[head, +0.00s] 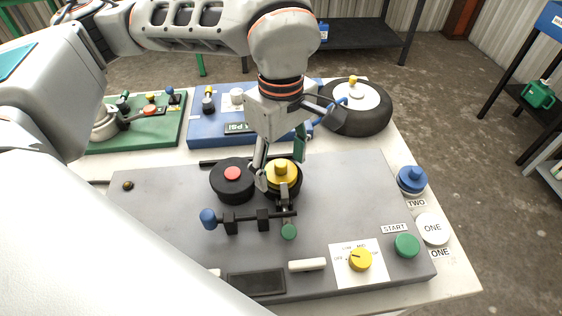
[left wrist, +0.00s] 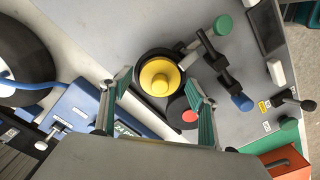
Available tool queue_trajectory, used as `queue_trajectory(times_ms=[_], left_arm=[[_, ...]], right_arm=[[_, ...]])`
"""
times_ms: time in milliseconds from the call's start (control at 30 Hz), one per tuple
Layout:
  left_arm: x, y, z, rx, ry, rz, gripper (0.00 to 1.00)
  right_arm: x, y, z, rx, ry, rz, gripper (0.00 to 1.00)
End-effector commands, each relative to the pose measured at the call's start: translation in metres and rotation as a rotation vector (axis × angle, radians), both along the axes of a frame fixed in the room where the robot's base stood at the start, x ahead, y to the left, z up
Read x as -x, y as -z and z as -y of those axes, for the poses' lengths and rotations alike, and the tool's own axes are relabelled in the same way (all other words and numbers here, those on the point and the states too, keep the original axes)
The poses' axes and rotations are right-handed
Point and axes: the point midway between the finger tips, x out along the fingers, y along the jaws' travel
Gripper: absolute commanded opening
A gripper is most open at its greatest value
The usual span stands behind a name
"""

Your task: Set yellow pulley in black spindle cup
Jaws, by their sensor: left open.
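The yellow pulley (head: 283,170), a stepped disc with a raised hub, sits in the round black spindle cup (head: 297,190) on the grey panel. In the left wrist view the yellow pulley (left wrist: 160,77) looks roughly centred inside the dark ring of the cup (left wrist: 143,58). I cannot tell how deep it sits. My left gripper (head: 281,163) is pointed down over the pulley, its fingers spread on either side. In the left wrist view the open fingers (left wrist: 159,79) show apart from the pulley. My right gripper is not in view.
A black disc with a red centre (head: 232,185) stands left of the cup. A toggle clamp with a blue knob (head: 208,218) lies in front. A wheel (head: 372,118) lies behind.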

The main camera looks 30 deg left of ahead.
Motion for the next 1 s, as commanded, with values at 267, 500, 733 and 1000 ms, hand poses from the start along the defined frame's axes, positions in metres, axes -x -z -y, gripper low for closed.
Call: queue_trajectory(times_ms=[267,500,733,1000], left_arm=[[-0.001,-0.039,0.0,0.001,-0.001,0.008,0.6],[-0.001,-0.089,0.0,0.001,-0.001,0.007,0.6],[0.0,-0.117,0.0,0.0,0.0,0.003,0.6],[0.0,-0.123,0.0,0.0,0.001,0.0,0.6]], right_arm=[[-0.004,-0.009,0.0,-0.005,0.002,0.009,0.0],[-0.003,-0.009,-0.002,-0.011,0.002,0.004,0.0],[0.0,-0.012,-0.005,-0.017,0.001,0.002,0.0],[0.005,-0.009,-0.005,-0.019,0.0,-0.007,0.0]])
